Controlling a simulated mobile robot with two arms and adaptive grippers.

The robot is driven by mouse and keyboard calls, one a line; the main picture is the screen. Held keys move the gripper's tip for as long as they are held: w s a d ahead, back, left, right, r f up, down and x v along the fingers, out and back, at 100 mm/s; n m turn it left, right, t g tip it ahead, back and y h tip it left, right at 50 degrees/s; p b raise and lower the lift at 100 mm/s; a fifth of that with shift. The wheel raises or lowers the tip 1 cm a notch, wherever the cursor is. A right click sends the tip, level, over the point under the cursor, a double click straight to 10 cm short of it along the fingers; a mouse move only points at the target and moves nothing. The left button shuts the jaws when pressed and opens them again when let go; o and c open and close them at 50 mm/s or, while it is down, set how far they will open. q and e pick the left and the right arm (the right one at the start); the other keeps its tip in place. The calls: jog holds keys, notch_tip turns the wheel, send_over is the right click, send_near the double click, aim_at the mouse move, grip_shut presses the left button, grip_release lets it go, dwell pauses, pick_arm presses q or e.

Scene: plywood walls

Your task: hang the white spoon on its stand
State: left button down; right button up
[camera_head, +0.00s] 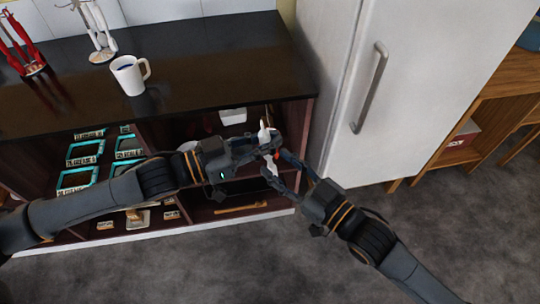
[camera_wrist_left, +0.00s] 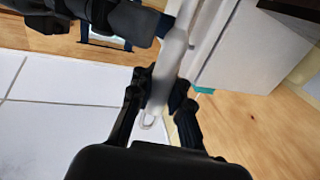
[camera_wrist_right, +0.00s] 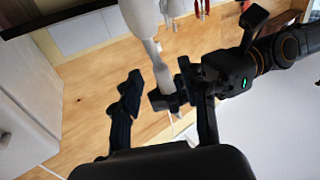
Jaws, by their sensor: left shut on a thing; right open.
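The white spoon (camera_head: 272,166) is in my left gripper (camera_head: 267,146), in front of the counter's right end. The left wrist view shows its pale handle (camera_wrist_left: 171,62) between the shut left fingers (camera_wrist_left: 161,95), with a loop at its end. My right gripper (camera_head: 281,173) is open just below and right of the left one. In the right wrist view the spoon (camera_wrist_right: 160,68) passes across the gap between the open right fingers (camera_wrist_right: 167,95), not clamped by them. The white stand (camera_head: 101,40) with light utensils is on the counter at the back left.
A red utensil stand (camera_head: 32,62) and a white mug (camera_head: 128,76) are on the dark counter (camera_head: 210,70). Open shelves below hold several teal-edged boxes (camera_head: 85,150). A white fridge (camera_head: 400,90) stands at the right. The counter right of the mug is clear.

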aim_at(271, 159)
jog(key=shift+x, duration=2)
jog(key=shift+c, duration=0.5)
grip_shut()
pick_arm(q)
jog(key=c, duration=1.2)
grip_release()
